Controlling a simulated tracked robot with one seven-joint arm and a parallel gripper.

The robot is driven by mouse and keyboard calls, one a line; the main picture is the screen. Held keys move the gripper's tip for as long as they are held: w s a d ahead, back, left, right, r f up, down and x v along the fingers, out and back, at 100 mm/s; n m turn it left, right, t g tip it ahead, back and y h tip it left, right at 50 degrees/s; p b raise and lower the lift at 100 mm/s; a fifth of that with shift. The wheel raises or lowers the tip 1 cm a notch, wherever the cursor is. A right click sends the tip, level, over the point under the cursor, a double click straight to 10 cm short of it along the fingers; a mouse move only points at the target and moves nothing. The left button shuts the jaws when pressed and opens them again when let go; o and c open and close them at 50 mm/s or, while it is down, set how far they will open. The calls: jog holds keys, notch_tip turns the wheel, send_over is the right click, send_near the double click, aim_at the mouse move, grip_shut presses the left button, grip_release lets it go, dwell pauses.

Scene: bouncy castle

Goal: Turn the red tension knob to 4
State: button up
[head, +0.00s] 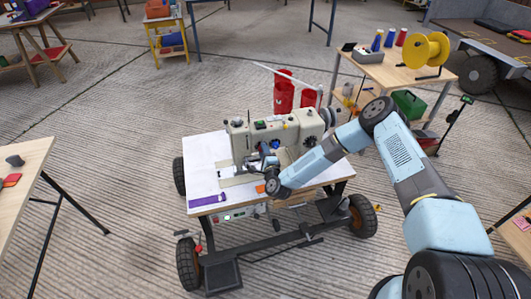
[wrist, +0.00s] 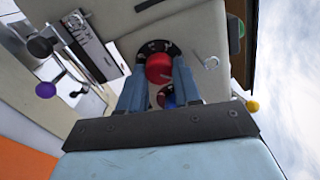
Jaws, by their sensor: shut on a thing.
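The red tension knob (wrist: 159,68) is in the wrist view, on the cream face of the sewing machine, with a dark round dial plate behind it. My gripper (wrist: 157,72) has one blue finger on each side of the knob and is shut on it. The dial's numbers are too small to read. A blue knob (wrist: 168,98) shows just below the red one, between the fingers and partly hidden. In the head view the sewing machine (head: 290,130) stands on a white-topped wheeled table (head: 205,160). My gripper (head: 270,168) is at its front, and hides the knob there.
A purple item (head: 207,200) lies on the table's front left corner, with an orange piece (head: 260,189) near the front edge. Red cylinders (head: 284,92) stand behind the machine. A purple ball-ended lever (wrist: 46,90) and a yellow ball (wrist: 252,106) flank my gripper.

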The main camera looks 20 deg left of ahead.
jog(key=shift+d+f+m, duration=0.2)
jog(key=shift+m, duration=0.2)
jog(key=o, duration=0.8)
jog(key=shift+a, duration=0.1)
jog(key=shift+o, duration=1.3)
jog(key=shift+s, duration=0.1)
jog(key=v, duration=1.3)
jog(key=shift+s+d, duration=0.15)
jog(key=shift+d, duration=0.05)
